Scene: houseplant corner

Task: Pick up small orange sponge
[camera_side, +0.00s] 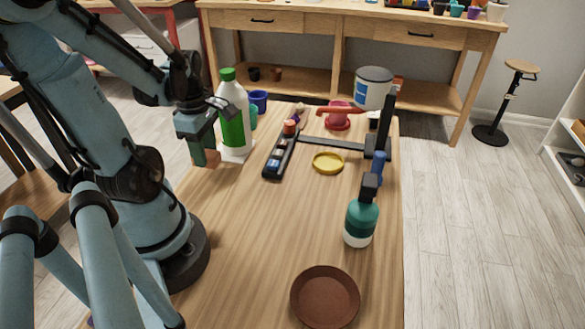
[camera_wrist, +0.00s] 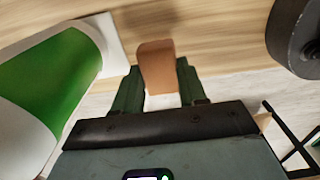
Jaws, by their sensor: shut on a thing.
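The small orange sponge (camera_wrist: 157,66), a brownish-orange block, is between the two dark green fingers of my gripper (camera_wrist: 158,88) in the wrist view. The fingers are shut on its two sides, and its far end sticks out past them. In the side view my gripper (camera_side: 203,152) hangs at the left side of the table, beside the green and white bottle. A bit of the sponge (camera_side: 213,157) shows there at the fingertips. I cannot tell from this view how far it is above the table.
The bottle (camera_side: 234,115) stands close to my gripper; it also fills the left of the wrist view (camera_wrist: 52,80). A black tray (camera_side: 280,155), yellow saucer (camera_side: 328,163), spray bottle (camera_side: 361,218) and brown saucer (camera_side: 325,297) are on the table. The near middle is clear.

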